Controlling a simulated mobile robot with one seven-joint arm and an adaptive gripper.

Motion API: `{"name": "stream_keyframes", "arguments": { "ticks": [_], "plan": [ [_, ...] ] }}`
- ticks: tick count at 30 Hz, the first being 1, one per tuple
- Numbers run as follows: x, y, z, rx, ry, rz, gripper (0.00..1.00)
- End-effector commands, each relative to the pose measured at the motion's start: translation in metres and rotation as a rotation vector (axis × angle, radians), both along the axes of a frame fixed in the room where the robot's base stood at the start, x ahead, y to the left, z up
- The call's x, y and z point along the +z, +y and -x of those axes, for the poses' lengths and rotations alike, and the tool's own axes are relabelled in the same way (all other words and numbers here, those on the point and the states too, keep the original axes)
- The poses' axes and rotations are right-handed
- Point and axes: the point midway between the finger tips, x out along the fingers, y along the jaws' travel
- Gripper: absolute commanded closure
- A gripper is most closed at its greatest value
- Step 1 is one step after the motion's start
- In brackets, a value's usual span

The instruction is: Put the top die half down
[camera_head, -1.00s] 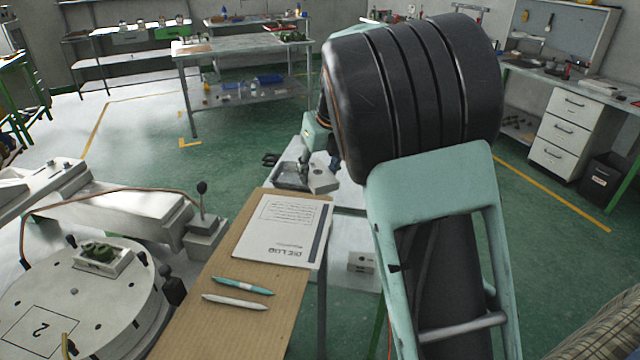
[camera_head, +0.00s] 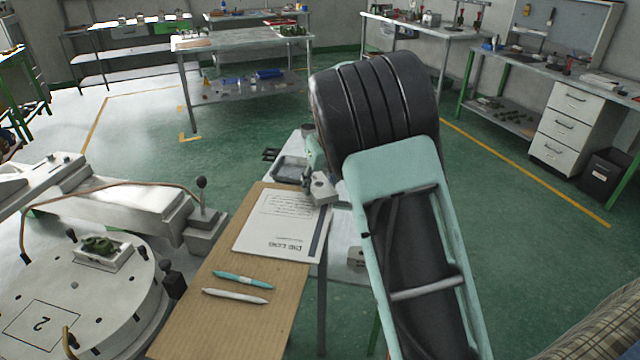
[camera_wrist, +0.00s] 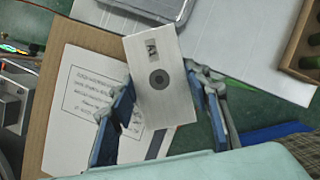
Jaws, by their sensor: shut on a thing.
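My gripper (camera_wrist: 165,108) is shut on the top die half (camera_wrist: 158,65), a pale grey block with a small label and a dark round hole. Blue-padded fingers hold it on both sides. In the head view the block (camera_head: 322,188) is held above the corner of the printed log sheet (camera_head: 275,225), and my arm partly hides the gripper. The other die half (camera_head: 101,262) sits on the round turntable (camera_head: 75,300) at lower left, with a green wax piece (camera_head: 98,244) on it.
The sheet lies on a brown board (camera_head: 210,325) with a teal pen (camera_head: 243,281) and a white pen (camera_head: 235,296). A pale table with a grey tray (camera_head: 290,170) lies behind. A lever with a black knob (camera_head: 201,183) stands left of the board.

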Motion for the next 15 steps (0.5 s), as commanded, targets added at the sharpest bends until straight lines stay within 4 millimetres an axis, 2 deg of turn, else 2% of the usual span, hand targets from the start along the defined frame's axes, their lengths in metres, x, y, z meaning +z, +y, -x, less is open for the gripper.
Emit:
{"name": "stream_keyframes", "arguments": {
  "ticks": [14, 15],
  "plan": [
    [-0.012, 0.0, 0.0, 0.0, 0.0, 0.0, 0.89],
    [-0.012, 0.0, 0.001, 0.0, 0.001, 0.0, 0.55]
  ]
}}
